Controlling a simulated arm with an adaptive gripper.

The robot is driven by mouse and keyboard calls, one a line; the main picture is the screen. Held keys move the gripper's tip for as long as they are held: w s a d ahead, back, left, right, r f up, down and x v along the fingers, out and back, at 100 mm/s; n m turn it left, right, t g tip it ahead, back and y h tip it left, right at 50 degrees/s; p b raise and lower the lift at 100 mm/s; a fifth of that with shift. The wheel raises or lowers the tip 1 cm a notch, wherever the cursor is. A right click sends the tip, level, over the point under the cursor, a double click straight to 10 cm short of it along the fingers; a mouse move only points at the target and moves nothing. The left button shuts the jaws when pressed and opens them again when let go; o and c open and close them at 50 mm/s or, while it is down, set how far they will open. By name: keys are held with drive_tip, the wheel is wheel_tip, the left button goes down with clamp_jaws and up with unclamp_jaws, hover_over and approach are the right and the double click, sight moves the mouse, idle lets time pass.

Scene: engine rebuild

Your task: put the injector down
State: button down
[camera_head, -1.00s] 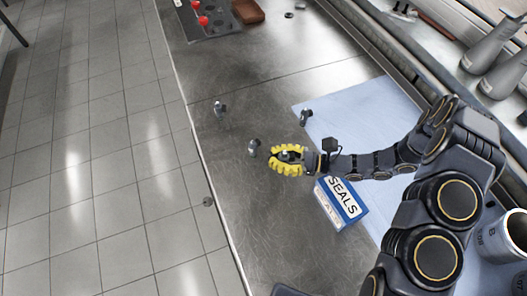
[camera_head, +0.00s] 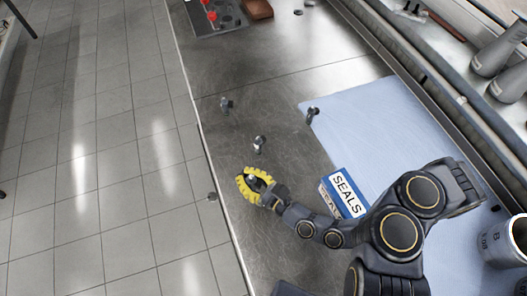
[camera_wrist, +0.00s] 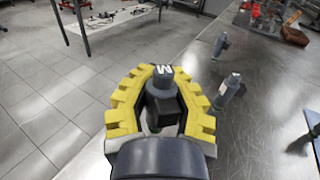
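My gripper (camera_head: 246,178) has yellow ribbed fingers curled around a grey and dark injector (camera_head: 253,182), near the left edge of the steel bench. In the wrist view my gripper (camera_wrist: 160,75) encloses the injector (camera_wrist: 162,103), which is upright, with a white "M" mark at its top and a green lower end. Whether its lower end touches the bench is hidden. Similar injectors stand on the bench: one (camera_head: 259,144) just beyond my gripper, one (camera_head: 225,104) farther back, and one (camera_head: 312,114) at the blue mat's edge.
A blue mat (camera_head: 375,130) covers the right of the bench (camera_head: 270,90). A SEALS box (camera_head: 344,192) stands beside my arm. A dark tray with red parts (camera_head: 215,18) is at the far end. The tiled floor drops away left of the bench edge.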

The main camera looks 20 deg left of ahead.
drive_tip(key=shift+f, duration=2.55)
drive_tip(key=shift+f, duration=0.15)
drive_tip(key=c, duration=1.2)
unclamp_jaws()
drive_tip(key=shift+o, duration=0.2)
drive_tip(key=shift+d+r, duration=0.15)
drive_tip(key=shift+r, duration=0.05)
drive_tip(key=shift+v, duration=5.8)
drive_tip(key=shift+s, duration=0.15)
